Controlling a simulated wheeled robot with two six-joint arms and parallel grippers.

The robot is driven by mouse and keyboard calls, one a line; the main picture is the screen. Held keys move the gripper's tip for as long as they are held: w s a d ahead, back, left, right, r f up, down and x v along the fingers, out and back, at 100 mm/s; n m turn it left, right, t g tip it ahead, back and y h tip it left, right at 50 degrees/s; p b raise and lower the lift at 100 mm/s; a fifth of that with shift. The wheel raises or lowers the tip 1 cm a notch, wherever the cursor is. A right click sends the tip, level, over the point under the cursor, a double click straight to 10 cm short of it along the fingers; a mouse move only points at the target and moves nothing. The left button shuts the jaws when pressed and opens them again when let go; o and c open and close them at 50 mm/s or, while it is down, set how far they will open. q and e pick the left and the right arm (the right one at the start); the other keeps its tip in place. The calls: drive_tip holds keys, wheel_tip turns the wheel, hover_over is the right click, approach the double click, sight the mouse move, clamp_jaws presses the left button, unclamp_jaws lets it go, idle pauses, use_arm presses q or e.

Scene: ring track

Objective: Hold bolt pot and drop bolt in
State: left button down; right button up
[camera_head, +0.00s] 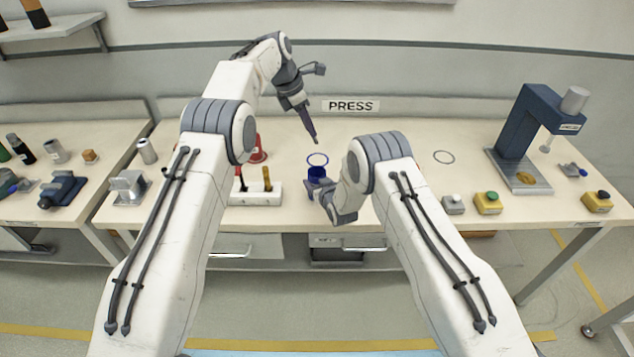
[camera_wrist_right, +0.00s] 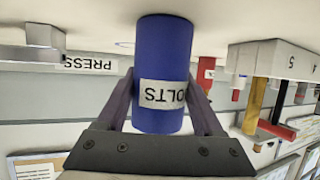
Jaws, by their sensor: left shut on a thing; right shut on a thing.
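The bolt pot (camera_head: 317,172) is a blue cylinder near the middle of the bench in the head view. It fills the middle of the right wrist view (camera_wrist_right: 163,70), which is upside down, and bears a white label ending in "OLTS". My right gripper (camera_head: 322,186) is shut on the pot, one finger on each side. My left gripper (camera_head: 314,139) points down above the bench, behind the pot and apart from it. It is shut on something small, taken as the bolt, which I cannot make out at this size.
A blue ring mark (camera_head: 317,159) lies on the bench just behind the pot. A white tool block (camera_head: 256,193) with upright handles stands to its left. A blue press (camera_head: 520,135) and yellow button boxes (camera_head: 488,204) stand at right. Bench between pot and press is mostly clear.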

use_arm(q)
wheel_tip(320, 180, down, 11)
drive_tip(key=shift+f, duration=0.15)
idle(1.1)
drive_tip(key=c, duration=0.6)
unclamp_jaws()
drive_tip(key=shift+c, duration=0.2)
drive_tip(key=v, duration=1.2)
